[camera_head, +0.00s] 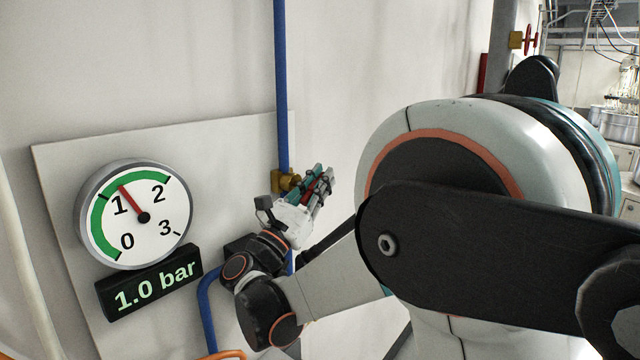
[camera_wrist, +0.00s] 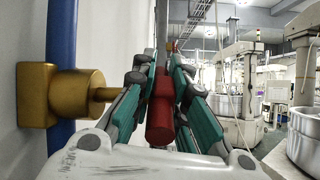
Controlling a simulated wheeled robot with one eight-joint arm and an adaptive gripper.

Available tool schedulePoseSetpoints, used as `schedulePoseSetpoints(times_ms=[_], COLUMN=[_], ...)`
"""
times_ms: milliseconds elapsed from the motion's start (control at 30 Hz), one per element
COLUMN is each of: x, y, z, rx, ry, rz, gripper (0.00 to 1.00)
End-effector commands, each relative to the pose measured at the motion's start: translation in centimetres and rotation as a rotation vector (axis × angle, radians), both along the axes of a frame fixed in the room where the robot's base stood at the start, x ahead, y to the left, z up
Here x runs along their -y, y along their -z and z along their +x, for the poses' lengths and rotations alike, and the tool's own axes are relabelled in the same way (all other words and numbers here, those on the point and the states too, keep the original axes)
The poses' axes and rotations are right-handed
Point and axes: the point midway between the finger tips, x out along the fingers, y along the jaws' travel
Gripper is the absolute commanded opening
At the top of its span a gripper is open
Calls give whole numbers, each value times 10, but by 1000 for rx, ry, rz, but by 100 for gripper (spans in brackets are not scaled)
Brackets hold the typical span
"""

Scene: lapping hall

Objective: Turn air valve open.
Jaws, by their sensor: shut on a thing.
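The air valve has a brass body (camera_head: 284,181) on a blue vertical pipe; the body also shows in the wrist view (camera_wrist: 75,95), with a short stem toward my fingers. Its red handle (camera_wrist: 160,112) lies between the teal finger pads, in line with the fingers. My gripper (camera_head: 322,180) is shut on this handle, in front of the wall panel; it also shows in the wrist view (camera_wrist: 163,68). In the head view the fingers hide most of the handle. A round gauge (camera_head: 130,214) has its red needle near 1, and the display (camera_head: 150,284) reads 1.0 bar.
The pale panel (camera_head: 215,160) and wall stand close on the left of my gripper. The blue pipe (camera_head: 281,80) runs up the wall. Another brass valve with a red wheel (camera_head: 530,40) is at the far right. Machines with metal drums (camera_wrist: 304,140) stand farther back.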

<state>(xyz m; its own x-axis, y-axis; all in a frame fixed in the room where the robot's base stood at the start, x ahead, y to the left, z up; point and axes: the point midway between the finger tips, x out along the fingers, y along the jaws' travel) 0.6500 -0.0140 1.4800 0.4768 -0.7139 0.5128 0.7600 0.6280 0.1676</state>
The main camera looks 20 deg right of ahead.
Motion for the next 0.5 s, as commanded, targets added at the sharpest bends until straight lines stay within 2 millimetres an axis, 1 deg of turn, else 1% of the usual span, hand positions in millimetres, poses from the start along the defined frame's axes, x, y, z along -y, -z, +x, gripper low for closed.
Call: schedulePoseSetpoints(times_ms=[33, 67, 100, 133, 500], x=[0, 0, 0, 0, -2], y=[1, 1, 1, 1, 1], z=[0, 0, 0, 0, -1], rx=[0, 0, -1, -1, -1], ry=[-1, -1, 0, 0, 0], rz=[1, 1, 1, 1, 1], gripper=[0, 20, 29, 36, 36])
